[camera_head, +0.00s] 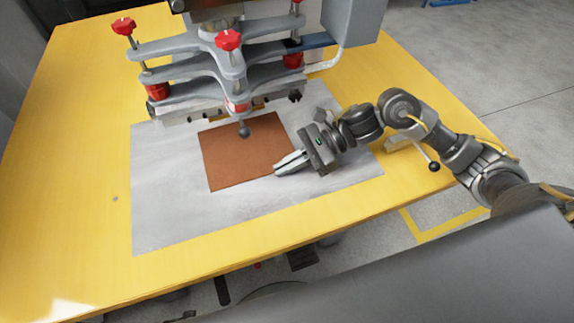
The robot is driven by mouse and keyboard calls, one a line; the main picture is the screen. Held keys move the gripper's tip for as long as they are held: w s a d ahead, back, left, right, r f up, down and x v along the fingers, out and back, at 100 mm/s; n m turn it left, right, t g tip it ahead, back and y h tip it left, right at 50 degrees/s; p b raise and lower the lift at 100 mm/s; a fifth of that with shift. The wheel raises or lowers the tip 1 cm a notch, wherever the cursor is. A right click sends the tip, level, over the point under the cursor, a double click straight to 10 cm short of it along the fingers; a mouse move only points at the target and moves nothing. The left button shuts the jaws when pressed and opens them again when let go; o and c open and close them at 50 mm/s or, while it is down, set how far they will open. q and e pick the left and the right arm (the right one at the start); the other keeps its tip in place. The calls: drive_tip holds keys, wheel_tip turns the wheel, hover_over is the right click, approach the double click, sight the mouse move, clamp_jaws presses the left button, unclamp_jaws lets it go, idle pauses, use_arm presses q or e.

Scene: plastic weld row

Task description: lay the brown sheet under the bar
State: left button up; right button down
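The brown sheet (240,160) lies on the grey metal plate (163,200) in the middle of the table. Its far edge reaches the welding bar (185,116), and the machine's parts hide some of that edge. My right gripper (277,169) is at the sheet's right edge, low over the plate, with its fingers pointing left. Its fingers look close together at the sheet's edge, but I cannot tell whether they grip it. My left gripper is not in view.
The welding machine (215,68) with red knobs stands over the far side of the plate. A ball-ended lever (433,166) is at the table's right side. The yellow table (75,140) is clear on the left.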

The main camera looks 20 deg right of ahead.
drive_tip(key=shift+f+b, duration=0.1)
drive_tip(key=shift+b, duration=0.65)
idle(0.8)
drive_tip(key=c, duration=1.5)
unclamp_jaws()
drive_tip(key=shift+c, duration=0.2)
drive_tip(key=shift+r, duration=1.6)
drive_tip(key=shift+s, duration=0.1)
drive_tip(key=shift+s+d+r, duration=0.1)
drive_tip(key=shift+s+r, duration=0.1)
drive_tip(key=shift+s, duration=1.1)
drive_tip(key=shift+s+d+r, duration=0.1)
drive_tip(key=shift+s+r, duration=0.1)
drive_tip(key=shift+s, duration=1.15)
drive_tip(key=shift+s+d+r, duration=0.1)
drive_tip(key=shift+s+r, duration=0.1)
drive_tip(key=shift+s, duration=1.1)
